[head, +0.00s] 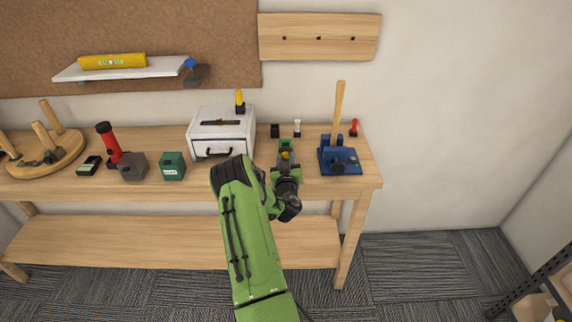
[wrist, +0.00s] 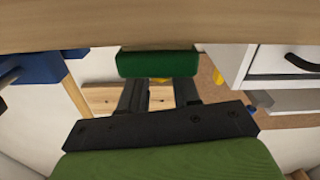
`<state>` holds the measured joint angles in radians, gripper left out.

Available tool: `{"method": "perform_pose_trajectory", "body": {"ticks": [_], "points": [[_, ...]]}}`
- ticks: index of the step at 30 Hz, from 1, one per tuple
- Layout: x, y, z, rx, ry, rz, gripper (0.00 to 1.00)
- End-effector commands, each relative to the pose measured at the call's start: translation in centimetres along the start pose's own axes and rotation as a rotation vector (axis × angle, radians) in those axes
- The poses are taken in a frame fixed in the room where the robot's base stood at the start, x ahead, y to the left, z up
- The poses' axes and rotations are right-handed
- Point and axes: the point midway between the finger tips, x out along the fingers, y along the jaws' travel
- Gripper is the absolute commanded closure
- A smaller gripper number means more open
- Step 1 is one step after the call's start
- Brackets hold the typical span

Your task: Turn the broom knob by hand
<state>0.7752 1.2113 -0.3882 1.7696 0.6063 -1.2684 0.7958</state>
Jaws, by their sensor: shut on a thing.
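The broom stands as a wooden handle (head: 339,105) upright in a blue base (head: 346,156) near the bench's right end. A dark round knob (head: 338,167) shows on the base's front. The blue base also shows at the left of the wrist view (wrist: 42,68). My gripper (head: 286,160) is left of the blue base, apart from it, in front of a green block (head: 285,144).
A white drawer box (head: 222,135) stands left of my gripper. Small black, white and red items stand along the wall behind. A green box (head: 173,166), a red torch-like item (head: 107,140) and a round pegged board (head: 45,150) are farther left on the bench (head: 200,190).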

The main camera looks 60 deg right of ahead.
Motion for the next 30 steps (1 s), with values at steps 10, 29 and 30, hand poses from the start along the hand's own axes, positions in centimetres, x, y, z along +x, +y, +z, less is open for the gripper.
{"method": "perform_pose_trajectory", "body": {"ticks": [10, 29, 30], "points": [[-0.02, -0.11, 0.16, -0.207, -0.001, -0.001, 0.99], [-0.03, -0.12, 0.09, -0.282, -0.003, -0.001, 0.99], [-0.03, -0.12, 0.09, -0.282, -0.003, -0.001, 0.99]]}}
